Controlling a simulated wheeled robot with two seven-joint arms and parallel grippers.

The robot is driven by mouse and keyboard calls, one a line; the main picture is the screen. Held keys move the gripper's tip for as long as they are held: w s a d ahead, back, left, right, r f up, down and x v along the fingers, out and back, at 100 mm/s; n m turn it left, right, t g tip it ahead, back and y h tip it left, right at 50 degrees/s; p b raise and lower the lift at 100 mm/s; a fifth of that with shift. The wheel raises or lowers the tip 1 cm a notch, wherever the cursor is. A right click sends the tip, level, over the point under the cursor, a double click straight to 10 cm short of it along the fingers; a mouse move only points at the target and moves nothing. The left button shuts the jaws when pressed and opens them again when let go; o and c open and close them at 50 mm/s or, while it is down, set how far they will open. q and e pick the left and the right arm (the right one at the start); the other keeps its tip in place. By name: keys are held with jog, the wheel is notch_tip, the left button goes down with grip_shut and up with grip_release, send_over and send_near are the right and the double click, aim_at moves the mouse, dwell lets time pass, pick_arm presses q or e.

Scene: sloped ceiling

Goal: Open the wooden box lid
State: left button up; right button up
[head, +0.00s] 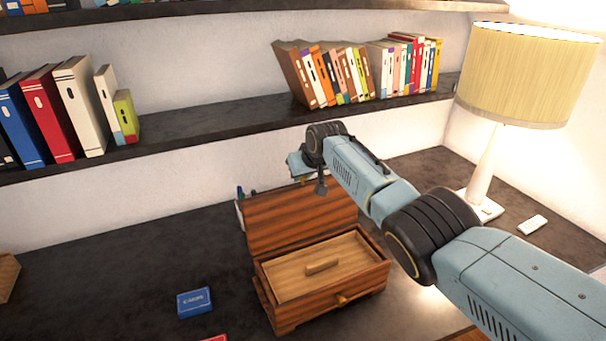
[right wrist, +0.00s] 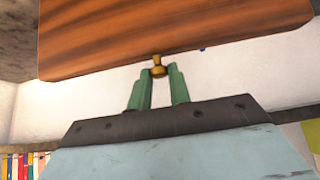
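The wooden box (head: 325,305) stands on the dark desk. Its striped wooden lid (head: 290,220) is raised and tilted back, showing a pale inner tray (head: 300,278) with a small handle. In the right wrist view the lid (right wrist: 150,35) fills the top, with a brass knob (right wrist: 158,68) at its edge. My left gripper is not in view.
A blue card box (head: 195,302) lies left of the wooden box. A lamp (head: 487,170) and a white remote (head: 532,224) are at the right. A shelf (head: 200,125) with books runs above the desk.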

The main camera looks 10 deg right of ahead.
jog(key=o, duration=0.4)
jog(key=shift+s+d+f, duration=0.1)
jog(key=shift+f, duration=0.05)
jog(key=shift+o, duration=0.2)
jog(key=shift+p+v, duration=0.6)
jog(key=shift+v, duration=0.2)
jog(key=v, duration=1.1)
jog(key=shift+s+r, duration=0.2)
jog(key=shift+r, duration=0.1)
jog(key=shift+d, duration=0.1)
